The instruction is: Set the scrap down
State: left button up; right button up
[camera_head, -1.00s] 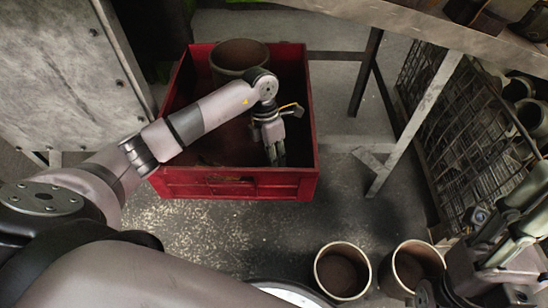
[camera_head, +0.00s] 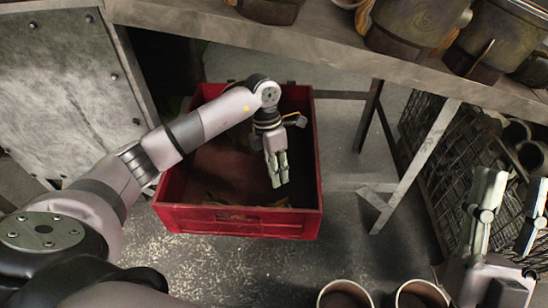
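The red crate (camera_head: 238,223) stands on the floor left of centre, with its dark interior partly behind my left arm. My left gripper (camera_head: 279,182) hangs into the right half of the crate opening, fingers pointing down. Its two fingers lie close together in this view, and I cannot tell whether they are shut. I see no scrap clearly between them. Small brownish debris (camera_head: 222,199) shows near the crate's front inner wall; what it is stays unclear. My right gripper (camera_head: 513,205) is at the right edge, fingers upward, spread apart and empty.
Two round open containers (camera_head: 345,292) (camera_head: 420,293) stand at the bottom. A metal bench (camera_head: 340,52) with dark machine parts (camera_head: 415,25) crosses the top. A wire basket (camera_head: 425,150) stands at right, a grey panel (camera_head: 55,90) at left.

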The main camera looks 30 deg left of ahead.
pick_arm(q)
jog(key=shift+p+v, duration=0.35)
jog(key=shift+v, duration=1.2)
pick_arm(e)
jog(key=shift+w+a+f+g+h, duration=0.15)
jog(key=shift+w+f+g+h, duration=0.45)
jog(key=shift+w+f+g, duration=0.95)
